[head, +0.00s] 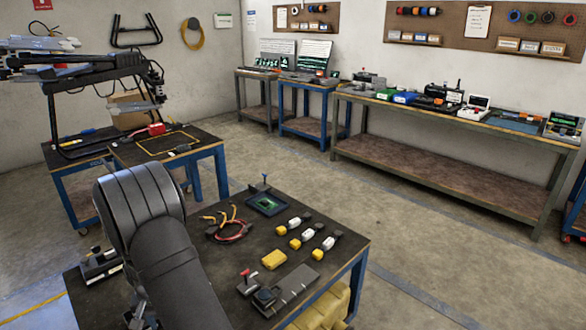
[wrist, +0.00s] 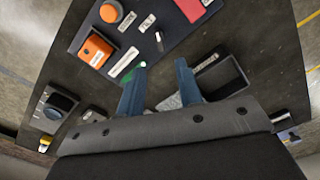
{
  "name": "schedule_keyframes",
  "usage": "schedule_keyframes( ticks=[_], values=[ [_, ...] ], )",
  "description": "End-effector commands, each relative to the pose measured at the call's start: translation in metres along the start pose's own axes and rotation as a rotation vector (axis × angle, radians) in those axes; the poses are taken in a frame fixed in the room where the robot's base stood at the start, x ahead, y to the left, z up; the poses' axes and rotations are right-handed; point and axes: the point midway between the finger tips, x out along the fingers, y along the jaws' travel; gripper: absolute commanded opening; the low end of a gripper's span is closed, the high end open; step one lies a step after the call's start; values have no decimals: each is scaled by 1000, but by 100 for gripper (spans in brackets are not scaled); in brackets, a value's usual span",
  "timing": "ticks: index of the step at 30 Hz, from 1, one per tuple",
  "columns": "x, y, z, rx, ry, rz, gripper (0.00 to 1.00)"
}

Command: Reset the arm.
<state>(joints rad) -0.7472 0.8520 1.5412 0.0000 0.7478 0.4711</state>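My gripper (wrist: 160,80) shows in the wrist view as two blue fingers spread apart with a clear gap between them. It is open, and I see nothing held in it. The fingers are over or near a dark panel (wrist: 140,53) with labels, on a dark tabletop; the height above it is hard to tell. An orange box (wrist: 96,50) is left of the fingers and an orange round knob (wrist: 111,11) is farther up. A dark open tray (wrist: 222,76) is by the right finger. In the head view my arm rises in front, and my gripper is not clearly seen.
The near workbench (head: 318,248) holds yellow, white and black connectors (head: 301,240), a yellow block (head: 274,259), red cable (head: 231,232) and a green circuit board (head: 267,202). A drone (head: 85,75) is above a table at left.

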Motion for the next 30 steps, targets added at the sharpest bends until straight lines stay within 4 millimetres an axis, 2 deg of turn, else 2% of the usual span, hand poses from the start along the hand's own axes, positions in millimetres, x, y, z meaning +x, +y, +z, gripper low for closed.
schedule_keyframes(
  ticks=[1, 11, 15, 30],
  values=[
    [-11, 0, -1, 0, 3, -2, 33],
    [-77, 0, 0, 0, 3, -1, 33],
    [-46, 1, 1, 0, -6, 3, 33],
    [50, 1, 1, 0, -5, 2, 33]
  ],
)
